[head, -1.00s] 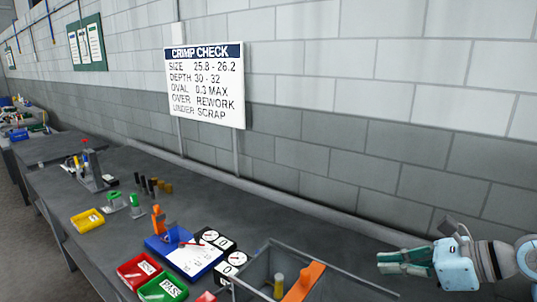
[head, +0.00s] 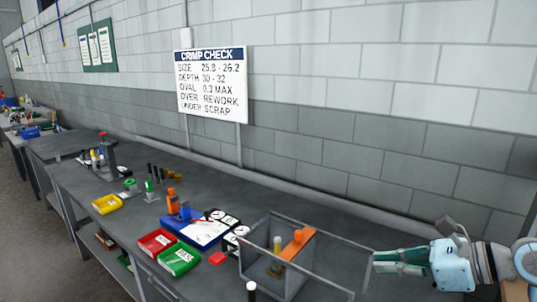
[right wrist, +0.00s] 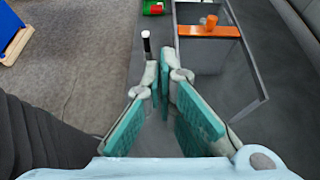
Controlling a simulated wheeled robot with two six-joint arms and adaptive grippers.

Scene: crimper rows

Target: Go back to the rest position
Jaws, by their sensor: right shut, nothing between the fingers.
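My left gripper does not show in the head view.
A grey open bin (head: 325,277) with an orange bar (head: 297,244) stands at the bench's near end. Red (head: 157,242) and green (head: 180,260) trays, a blue tray (head: 203,232) and a yellow tray (head: 107,204) lie left of it. A black post with a white top (head: 251,291) stands in front.

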